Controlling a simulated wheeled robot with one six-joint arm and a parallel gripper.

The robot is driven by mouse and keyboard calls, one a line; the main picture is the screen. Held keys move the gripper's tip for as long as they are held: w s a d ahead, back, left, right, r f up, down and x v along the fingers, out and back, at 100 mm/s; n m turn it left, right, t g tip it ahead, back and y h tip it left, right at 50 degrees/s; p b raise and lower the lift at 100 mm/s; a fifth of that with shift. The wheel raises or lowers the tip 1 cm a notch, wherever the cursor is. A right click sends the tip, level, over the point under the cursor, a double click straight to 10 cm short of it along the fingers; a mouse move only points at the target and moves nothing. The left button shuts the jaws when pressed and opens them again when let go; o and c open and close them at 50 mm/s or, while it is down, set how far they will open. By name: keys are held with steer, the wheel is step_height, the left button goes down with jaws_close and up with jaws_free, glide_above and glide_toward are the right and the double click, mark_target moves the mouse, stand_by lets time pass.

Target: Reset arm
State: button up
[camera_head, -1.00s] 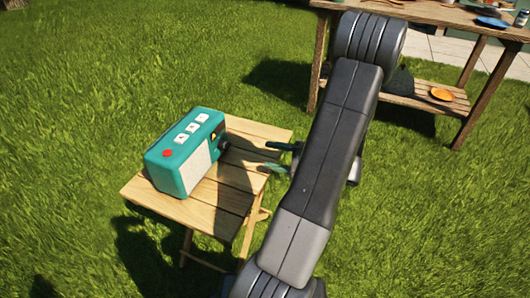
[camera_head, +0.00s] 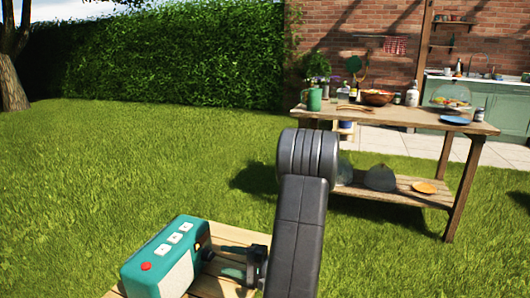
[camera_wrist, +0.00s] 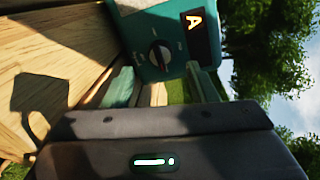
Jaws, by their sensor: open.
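My gripper (camera_head: 229,261) is at the lower middle of the head view, just right of a teal box (camera_head: 165,257). It is open, with nothing between its fingers. In the wrist view, my gripper (camera_wrist: 163,88) shows its two teal fingers apart, in front of the teal box (camera_wrist: 150,20). I cannot tell whether a finger touches the box. My arm rises from the bottom of the head view to the right of the box.
The box stands on a small slatted wooden table (camera_head: 215,287), partly below the picture edge. A larger wooden table (camera_head: 400,115) behind holds a green mug (camera_head: 314,99), a bowl (camera_head: 377,97) and a blue plate (camera_head: 455,120). Open grass (camera_head: 110,160) lies to the left.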

mark_target(213, 257)
steer(key=x, duration=0.4)
steer(key=shift+a+b, duration=0.3)
steer(key=shift+b, duration=0.05)
steer(key=shift+d, duration=0.1)
steer(key=f+p+v, duration=0.1)
steer(key=p+v, duration=0.2)
steer(key=v, duration=1.1)
steer(key=x, duration=0.4)
steer(key=r+b+x, duration=0.1)
steer(key=x, duration=0.4)
steer(key=b+x, duration=0.1)
steer(key=x, duration=0.4)
steer(key=shift+r, duration=0.2)
steer(key=shift+w+r+m+p, duration=0.1)
steer(key=shift+m+p, duration=0.6)
steer(key=shift+p, duration=0.25)
steer(key=m+p, duration=0.2)
steer(key=p, duration=0.2)
steer(key=shift+m, duration=0.4)
steer(key=m+p, duration=0.4)
steer(key=p, duration=0.2)
steer(key=shift+m+y, duration=0.4)
steer(key=v, duration=1.1)
steer(key=shift+d+f+p, duration=0.3)
steer(key=shift+d+p, duration=0.05)
steer(key=shift+d, duration=0.05)
